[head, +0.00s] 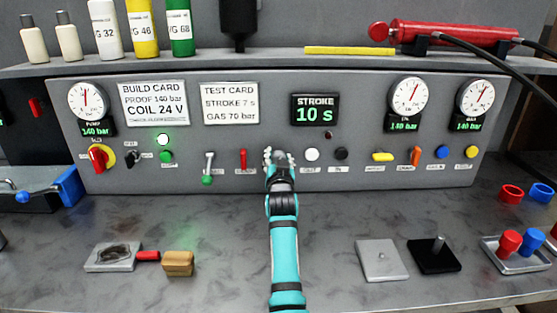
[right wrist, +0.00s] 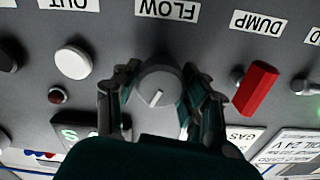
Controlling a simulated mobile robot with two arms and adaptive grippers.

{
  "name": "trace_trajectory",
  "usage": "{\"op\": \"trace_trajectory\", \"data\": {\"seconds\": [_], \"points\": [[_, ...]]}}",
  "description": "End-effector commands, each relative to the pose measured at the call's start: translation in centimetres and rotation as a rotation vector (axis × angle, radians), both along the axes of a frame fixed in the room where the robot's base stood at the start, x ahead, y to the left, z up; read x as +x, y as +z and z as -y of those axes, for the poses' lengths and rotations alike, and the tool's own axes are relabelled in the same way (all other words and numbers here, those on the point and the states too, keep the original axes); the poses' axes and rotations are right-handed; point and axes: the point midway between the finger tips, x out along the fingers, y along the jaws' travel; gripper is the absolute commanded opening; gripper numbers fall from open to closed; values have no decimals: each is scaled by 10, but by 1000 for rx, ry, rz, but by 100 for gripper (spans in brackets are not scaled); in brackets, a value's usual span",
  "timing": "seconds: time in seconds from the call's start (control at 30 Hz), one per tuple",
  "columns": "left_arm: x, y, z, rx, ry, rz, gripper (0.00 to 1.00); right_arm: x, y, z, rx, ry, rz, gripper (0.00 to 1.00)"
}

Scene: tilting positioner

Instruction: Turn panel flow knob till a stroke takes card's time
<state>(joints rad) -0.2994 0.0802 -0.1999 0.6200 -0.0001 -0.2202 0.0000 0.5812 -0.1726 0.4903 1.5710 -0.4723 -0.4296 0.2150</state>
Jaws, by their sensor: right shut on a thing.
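The flow knob is a round grey dial with a white pointer mark, under the FLOW label (right wrist: 167,10) in the right wrist view (right wrist: 157,86). The test card (head: 230,103) reads STROKE 7 s and GAS 70 bar. The stroke display (head: 315,110) reads 10 s in green. My left gripper is not in view.
A red dump lever (head: 243,160) sits close beside the gripper, with a white button (head: 312,154) on the other side. The build card (head: 155,103) and gauges (head: 408,98) are higher on the panel. The bench middle is clear apart from my arm.

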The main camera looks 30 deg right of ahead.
Motion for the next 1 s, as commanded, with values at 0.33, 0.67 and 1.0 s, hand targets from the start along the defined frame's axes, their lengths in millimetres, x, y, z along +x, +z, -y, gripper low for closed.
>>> {"op": "trace_trajectory", "data": {"seconds": [0.33, 0.67, 1.0], "points": [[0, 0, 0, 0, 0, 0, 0, 0, -1, 0, 1, 1, -3, 67], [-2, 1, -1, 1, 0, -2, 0, 0, 0, 0, -40, 0, -25, 67], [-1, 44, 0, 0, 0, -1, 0, 0, 8, 0, -700, 1, -431, 67]]}}
